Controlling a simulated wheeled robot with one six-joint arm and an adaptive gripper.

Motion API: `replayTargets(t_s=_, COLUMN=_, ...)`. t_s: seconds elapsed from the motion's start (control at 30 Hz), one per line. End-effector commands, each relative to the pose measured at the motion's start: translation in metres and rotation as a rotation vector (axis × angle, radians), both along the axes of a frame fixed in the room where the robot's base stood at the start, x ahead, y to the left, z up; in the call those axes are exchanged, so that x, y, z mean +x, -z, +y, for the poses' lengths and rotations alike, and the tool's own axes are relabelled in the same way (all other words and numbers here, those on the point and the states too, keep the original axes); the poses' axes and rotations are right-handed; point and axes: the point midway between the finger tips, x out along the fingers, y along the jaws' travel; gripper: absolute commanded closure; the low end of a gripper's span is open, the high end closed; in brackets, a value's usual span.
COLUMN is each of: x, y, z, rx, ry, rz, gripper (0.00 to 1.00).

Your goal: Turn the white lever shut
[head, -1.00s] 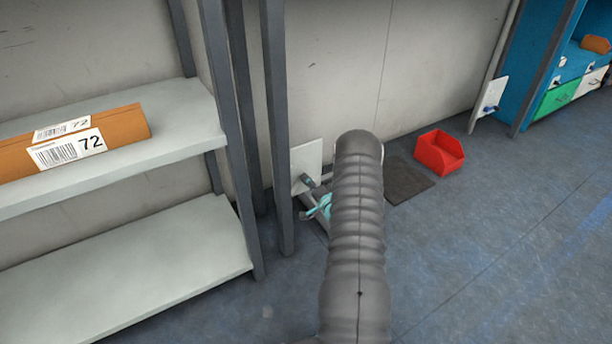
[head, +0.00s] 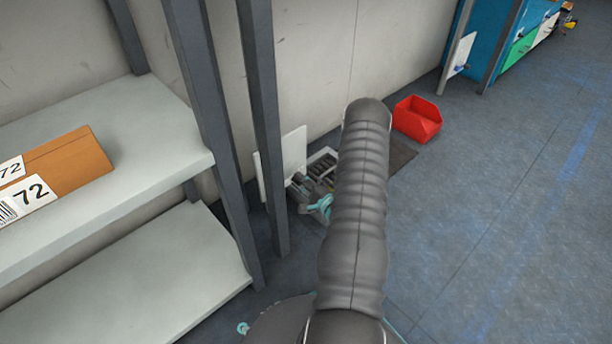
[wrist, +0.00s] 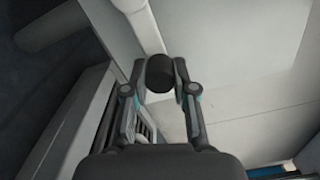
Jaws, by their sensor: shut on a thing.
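A dark round knob (wrist: 158,72) sits between my fingertips in the wrist view. My gripper (wrist: 160,82) is shut on its sides. A white bar (wrist: 143,28) runs up behind the knob; I cannot tell whether it is the lever or how it joins the knob. A pale panel (wrist: 215,45) lies behind. In the head view the upright white panel (head: 293,150) stands by the shelf post, and my gripper (head: 300,187) is at its lower right. My arm hides part of that area, and the lever's shape and angle are not clear there.
A shelf (head: 165,140) with an orange-brown labelled box (head: 70,165) is at left, with dark posts (head: 262,130) close beside my gripper. A red bin (head: 418,120) stands on a dark mat (head: 402,156). The floor at right is clear.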

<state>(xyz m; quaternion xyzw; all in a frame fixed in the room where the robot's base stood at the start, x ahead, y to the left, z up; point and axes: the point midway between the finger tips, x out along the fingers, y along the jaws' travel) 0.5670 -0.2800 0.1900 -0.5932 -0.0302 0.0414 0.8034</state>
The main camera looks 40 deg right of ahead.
Motion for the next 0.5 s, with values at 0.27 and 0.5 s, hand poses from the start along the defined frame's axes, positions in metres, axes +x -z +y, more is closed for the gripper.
replayTargets(t_s=0.27, x=0.0028, y=0.0005, z=0.0091, rx=0.028, ry=-0.021, rz=-0.001, gripper=1.00)
replayTargets(t_s=0.5, x=0.0029, y=0.0008, z=0.0094, rx=0.028, ry=-0.022, rz=-0.001, gripper=1.00)
